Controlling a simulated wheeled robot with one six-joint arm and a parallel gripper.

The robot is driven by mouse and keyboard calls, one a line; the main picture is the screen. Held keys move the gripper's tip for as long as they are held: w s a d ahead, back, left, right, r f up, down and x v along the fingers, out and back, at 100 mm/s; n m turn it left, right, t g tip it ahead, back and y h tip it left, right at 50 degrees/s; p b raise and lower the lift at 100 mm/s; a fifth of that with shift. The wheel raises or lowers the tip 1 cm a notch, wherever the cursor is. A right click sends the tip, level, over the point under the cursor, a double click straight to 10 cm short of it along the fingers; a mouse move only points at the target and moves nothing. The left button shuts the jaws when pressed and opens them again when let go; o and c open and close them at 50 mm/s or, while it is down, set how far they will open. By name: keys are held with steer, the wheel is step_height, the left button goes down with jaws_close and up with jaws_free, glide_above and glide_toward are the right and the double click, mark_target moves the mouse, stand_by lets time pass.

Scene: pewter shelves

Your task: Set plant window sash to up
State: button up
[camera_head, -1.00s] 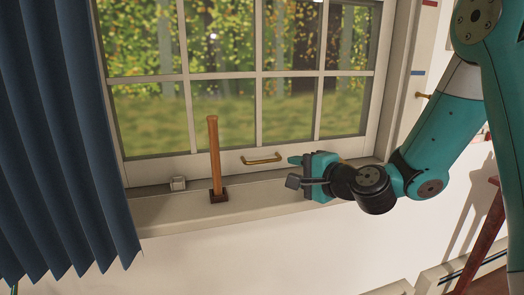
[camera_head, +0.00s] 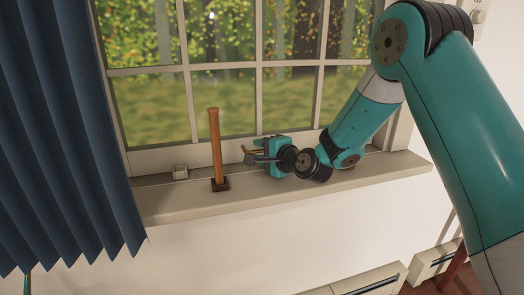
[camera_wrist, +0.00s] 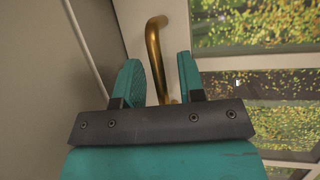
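The window sash (camera_head: 160,159) has a pale frame with several panes, and its bottom rail sits down at the sill. The brass handle (camera_wrist: 154,45) on the sash runs between the two teal fingers of my gripper (camera_wrist: 160,80) in the wrist view. The fingers stand apart with gaps to the handle, and part of the handle extends past their tips. In the head view my gripper (camera_head: 256,151) is at the bottom rail and largely hides the handle. Whether a finger touches the handle I cannot tell.
A wooden-handled mallet (camera_head: 216,145) stands upright on the sill (camera_head: 190,207), just left of my gripper. A blue curtain (camera_head: 60,130) hangs at the left. The sill right of the mallet is partly covered by my arm.

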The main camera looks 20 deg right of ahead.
jaws_close()
step_height(320, 180, up, 30)
steer(key=p, duration=2.1)
steer(key=shift+f+p, duration=0.15)
steer(key=shift+p, duration=0.2)
jaws_free()
steer(key=shift+f, duration=0.1)
